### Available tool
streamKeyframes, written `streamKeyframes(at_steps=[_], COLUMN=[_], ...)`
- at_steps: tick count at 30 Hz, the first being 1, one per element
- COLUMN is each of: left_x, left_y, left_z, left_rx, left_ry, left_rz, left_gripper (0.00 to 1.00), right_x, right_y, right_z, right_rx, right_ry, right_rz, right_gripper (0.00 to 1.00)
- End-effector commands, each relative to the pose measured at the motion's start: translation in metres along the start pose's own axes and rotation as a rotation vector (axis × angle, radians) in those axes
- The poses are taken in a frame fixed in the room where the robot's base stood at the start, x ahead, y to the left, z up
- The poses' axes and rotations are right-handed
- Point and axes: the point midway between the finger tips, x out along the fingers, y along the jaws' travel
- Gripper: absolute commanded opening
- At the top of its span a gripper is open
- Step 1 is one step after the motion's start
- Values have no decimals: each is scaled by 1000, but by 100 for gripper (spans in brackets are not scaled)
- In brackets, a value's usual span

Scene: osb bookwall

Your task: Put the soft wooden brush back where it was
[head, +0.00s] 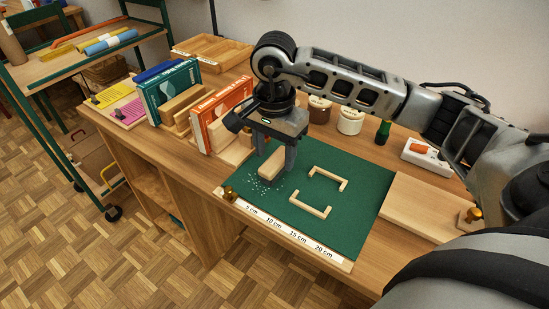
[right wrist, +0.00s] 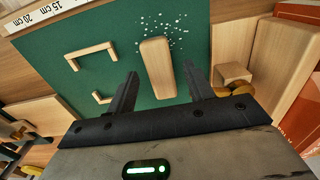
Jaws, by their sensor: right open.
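The wooden brush (head: 271,165) is a pale block lying on the green mat (head: 365,190), next to a scatter of white specks (head: 262,186). In the right wrist view the brush (right wrist: 157,66) lies between and just beyond my fingertips, with the specks at its far end. My right gripper (head: 275,152) is open above the brush, pointing down; its open jaws (right wrist: 161,76) show empty. My left gripper is out of view.
An orange book (head: 222,112) and wooden blocks stand just left of my gripper. Jars (head: 351,119), a green bottle (head: 383,132) and a white box (head: 430,157) stand behind the mat. A ruler strip (head: 290,233) runs along its front. A wooden board (head: 425,207) lies at right.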

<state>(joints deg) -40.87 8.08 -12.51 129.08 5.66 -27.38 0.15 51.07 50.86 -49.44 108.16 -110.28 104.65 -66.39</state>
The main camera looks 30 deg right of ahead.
Motion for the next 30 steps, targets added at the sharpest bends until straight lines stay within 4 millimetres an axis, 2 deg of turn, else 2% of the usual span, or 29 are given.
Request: streamKeyframes(at_steps=[1,6,12,18,30], left_x=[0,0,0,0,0], left_y=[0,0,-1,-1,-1], left_z=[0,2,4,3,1], left_rx=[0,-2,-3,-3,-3], left_ry=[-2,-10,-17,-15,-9], left_rz=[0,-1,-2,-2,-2], left_gripper=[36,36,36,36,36], right_x=[-14,-52,-82,-93,-92], right_y=[-1,-1,-1,0,0], right_z=[-1,0,0,0,0], right_rx=[1,-1,0,1,0], right_ry=[3,2,1,1,0], right_rz=[-7,-6,-3,-1,0], right_gripper=[52,52,52,52,52])
